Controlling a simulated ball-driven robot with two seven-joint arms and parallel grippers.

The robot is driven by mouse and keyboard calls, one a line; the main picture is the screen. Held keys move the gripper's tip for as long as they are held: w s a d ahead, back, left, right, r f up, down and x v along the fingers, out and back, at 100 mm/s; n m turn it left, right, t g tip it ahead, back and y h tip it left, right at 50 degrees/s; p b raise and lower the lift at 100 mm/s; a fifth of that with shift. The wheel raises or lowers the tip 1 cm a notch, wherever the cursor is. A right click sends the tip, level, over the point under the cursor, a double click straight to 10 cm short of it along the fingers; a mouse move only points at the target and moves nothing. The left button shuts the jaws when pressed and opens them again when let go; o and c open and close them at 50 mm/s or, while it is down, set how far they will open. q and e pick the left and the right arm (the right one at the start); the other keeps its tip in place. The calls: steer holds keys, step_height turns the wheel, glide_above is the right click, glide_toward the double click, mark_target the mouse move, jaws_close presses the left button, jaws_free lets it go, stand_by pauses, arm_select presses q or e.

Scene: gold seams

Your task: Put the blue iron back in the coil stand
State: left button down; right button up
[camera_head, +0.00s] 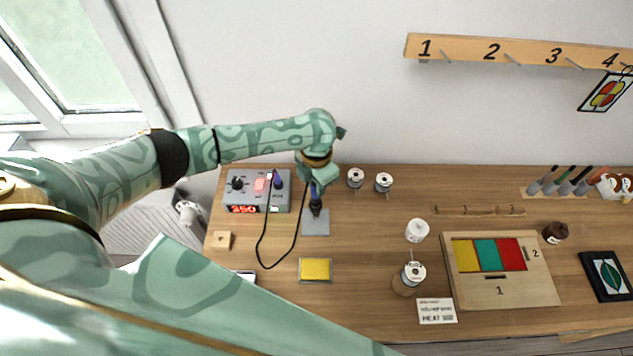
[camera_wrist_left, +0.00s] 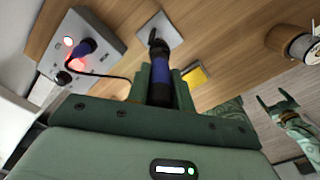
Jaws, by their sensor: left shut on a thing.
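My left gripper (camera_head: 315,184) is shut on the blue iron (camera_head: 317,190), whose blue and black handle also shows between the fingers in the left wrist view (camera_wrist_left: 160,88). The iron is roughly upright, working end down. Below it is the coil stand, a grey square plate (camera_head: 316,228) with a dark upright part (camera_wrist_left: 154,38) on it. The iron lines up closely with that part, but I cannot tell whether its tip is inside. My right gripper (camera_wrist_left: 276,101) shows only in the left wrist view, open and empty.
The grey station (camera_head: 252,190) stands left of the stand, with a black cord looping over the table. A yellow pad (camera_head: 315,270) lies in front. Solder reels (camera_head: 384,182) stand behind right. A wooden board (camera_head: 500,292) with coloured panes lies further right.

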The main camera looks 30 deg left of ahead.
arm_select(q)
steer(key=shift+f+b, duration=0.35)
steer(key=shift+f, duration=0.25)
steer(key=c, duration=0.7)
jaws_free()
steer(key=shift+o, duration=0.2)
step_height(320, 180, up, 7)
steer(key=p, duration=0.7)
steer(key=shift+r, duration=0.1)
